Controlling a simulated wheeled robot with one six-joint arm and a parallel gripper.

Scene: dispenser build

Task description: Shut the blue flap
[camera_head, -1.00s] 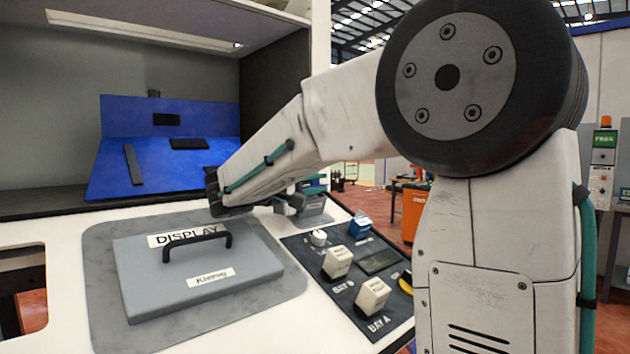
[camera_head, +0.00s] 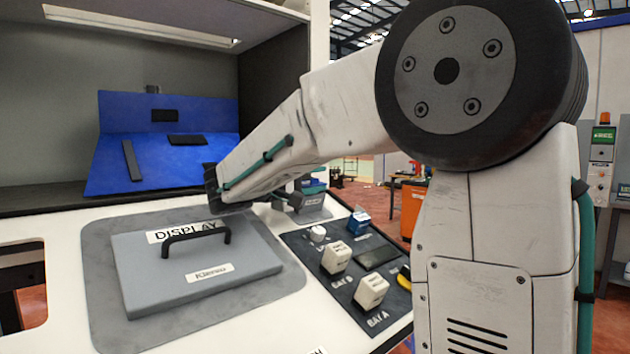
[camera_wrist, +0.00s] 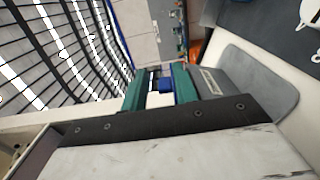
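The blue flap (camera_head: 150,163) is at the back left of the head view, inside the grey recess. Its panel slopes down toward the front from an upright blue back panel (camera_head: 215,112), so it stands open. Black strips are on both blue panels. In the wrist view the teal fingers of my gripper (camera_wrist: 156,90) are spaced apart. A small blue piece (camera_wrist: 166,85) shows between them, nearer the right finger; I cannot tell how far away it is.
A grey lid (camera_head: 200,275) with a black handle and DISPLAY label lies on the white counter in front. A dark control panel (camera_head: 345,287) with white and blue knobs is to its right. A labelled grey box (camera_wrist: 210,80) shows beside the right finger.

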